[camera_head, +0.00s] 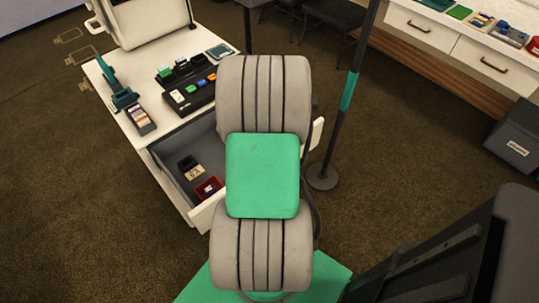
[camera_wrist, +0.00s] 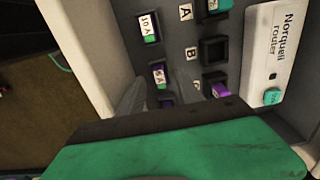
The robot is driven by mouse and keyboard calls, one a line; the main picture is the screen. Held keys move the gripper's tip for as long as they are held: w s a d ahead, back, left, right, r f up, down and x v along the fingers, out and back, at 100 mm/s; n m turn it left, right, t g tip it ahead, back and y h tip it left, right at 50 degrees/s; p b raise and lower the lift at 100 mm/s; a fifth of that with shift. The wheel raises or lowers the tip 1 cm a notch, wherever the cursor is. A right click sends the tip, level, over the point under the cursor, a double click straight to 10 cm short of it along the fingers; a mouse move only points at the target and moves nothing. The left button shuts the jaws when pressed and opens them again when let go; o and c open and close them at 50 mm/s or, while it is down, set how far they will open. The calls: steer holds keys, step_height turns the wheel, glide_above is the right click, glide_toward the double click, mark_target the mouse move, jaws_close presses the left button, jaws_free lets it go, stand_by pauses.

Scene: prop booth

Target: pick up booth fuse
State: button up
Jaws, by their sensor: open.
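No label in view says "booth", so I cannot tell which fuse is the booth fuse. In the wrist view, a fuse marked 10 A (camera_wrist: 149,27) with a green end sits in the left column of a pale panel. A fuse marked 5 A (camera_wrist: 159,74) sits below it, with a purple end. In the right column, a teal fuse (camera_wrist: 217,6) is in the top socket, the socket by letter B (camera_wrist: 214,50) looks empty, and a purple piece (camera_wrist: 220,90) is lower. My gripper (camera_wrist: 158,92) is open in front of the panel, its grey fingers near the 5 A fuse.
A white router plate (camera_wrist: 268,55) with a teal button is at the panel's right. In the head view, a white desk (camera_head: 118,93) has an open drawer (camera_head: 178,152) holding small boxes. A dark pole (camera_head: 340,110) stands at the right. My arm hides the middle.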

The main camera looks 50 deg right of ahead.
steer(key=shift+f, duration=0.5)
steer(key=shift+c, duration=0.3)
jaws_close()
